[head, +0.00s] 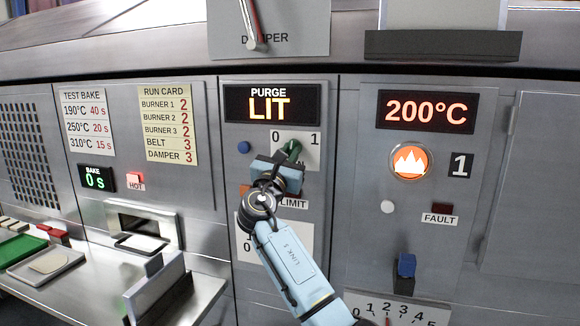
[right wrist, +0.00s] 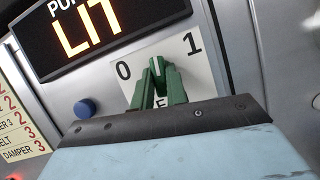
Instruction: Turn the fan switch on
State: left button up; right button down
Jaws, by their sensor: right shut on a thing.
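The fan switch's white plate (head: 305,140), marked 0 at left and 1 at right, sits on the steel panel under the amber LIT display. It also shows in the right wrist view (right wrist: 198,70), with its lower label mostly hidden. My right gripper (head: 290,150) is at the plate. In the right wrist view, its green fingers (right wrist: 157,74) are shut on the switch knob between the two marks. The knob is mostly hidden, and I cannot tell clearly which mark it points to. My left gripper is not in view.
A blue button (head: 244,147) is left of the plate. The LIMIT label (head: 295,203) and another white plate (head: 308,240) lie below, partly behind my right arm. Right are a 200°C display (head: 426,112), a lit orange flame lamp (head: 411,161) and a blue knob (head: 405,265).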

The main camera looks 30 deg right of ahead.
jog(key=m+g+h+b, duration=0.1)
jog(key=m+g+b, duration=0.1)
jog(key=m, duration=0.3)
jog(key=shift+w, duration=0.1)
jog(key=shift+a+m+g+b, duration=0.1)
jog(key=shift+m+g+b, duration=0.75)
jog(key=shift+m, duration=0.85)
jog(key=shift+m+g+h, duration=0.3)
jog(key=shift+g, duration=0.05)
jog(key=c, duration=1.4)
grip_release()
jog(key=v, duration=1.3)
jog(key=shift+a+b, duration=0.15)
jog(key=shift+b, duration=0.25)
